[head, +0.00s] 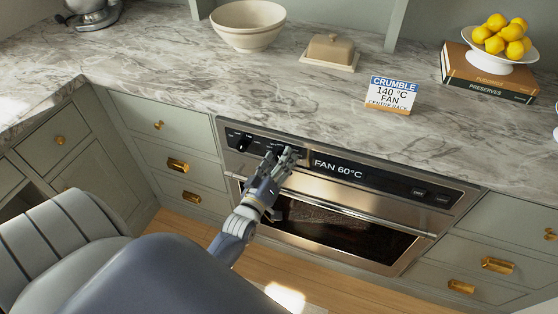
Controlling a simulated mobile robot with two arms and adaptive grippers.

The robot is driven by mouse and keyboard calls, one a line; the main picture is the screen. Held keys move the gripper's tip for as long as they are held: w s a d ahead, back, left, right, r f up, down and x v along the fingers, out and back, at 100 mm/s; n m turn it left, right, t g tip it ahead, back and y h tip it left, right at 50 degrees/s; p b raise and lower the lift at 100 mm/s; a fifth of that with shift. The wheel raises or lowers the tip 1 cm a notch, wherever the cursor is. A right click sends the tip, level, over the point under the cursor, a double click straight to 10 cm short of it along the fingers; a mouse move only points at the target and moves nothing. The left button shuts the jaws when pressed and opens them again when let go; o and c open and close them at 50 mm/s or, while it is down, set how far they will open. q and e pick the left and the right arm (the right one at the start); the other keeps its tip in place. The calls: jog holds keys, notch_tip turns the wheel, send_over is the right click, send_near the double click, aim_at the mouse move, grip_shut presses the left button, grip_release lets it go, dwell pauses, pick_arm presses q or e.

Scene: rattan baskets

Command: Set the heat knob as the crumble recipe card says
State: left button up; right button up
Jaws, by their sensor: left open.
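The crumble recipe card (393,93) stands on the marble counter and reads "CRUMBLE 140 °C FAN", with a smaller line below like "CENTRE RACK". The oven (330,217) is set under the counter. Its display (338,169) reads "FAN 60°C". My left gripper (290,154) is open at the oven's control panel, just left of the display. It covers that part of the panel, so the heat knob is hidden and I cannot tell whether the fingers touch it. A dark knob (243,143) shows farther left on the panel. My right gripper is not in view.
The oven door handle (390,224) runs below the panel. On the counter stand a cream bowl (248,27), a butter dish (331,49), and books (487,74) under a bowl of lemons (495,60). The counter's front middle is clear.

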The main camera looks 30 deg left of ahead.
pick_arm(q)
jog(key=c, duration=1.1)
jog(key=shift+o, duration=0.2)
jog(key=shift+m+p, duration=0.5)
jog(key=shift+m, duration=0.1)
jog(key=o, duration=1.1)
jog(key=shift+c, duration=0.2)
jog(key=s+d, duration=0.2)
jog(key=s, duration=0.9)
jog(key=shift+s, duration=0.4)
jog(key=shift+d, duration=0.1)
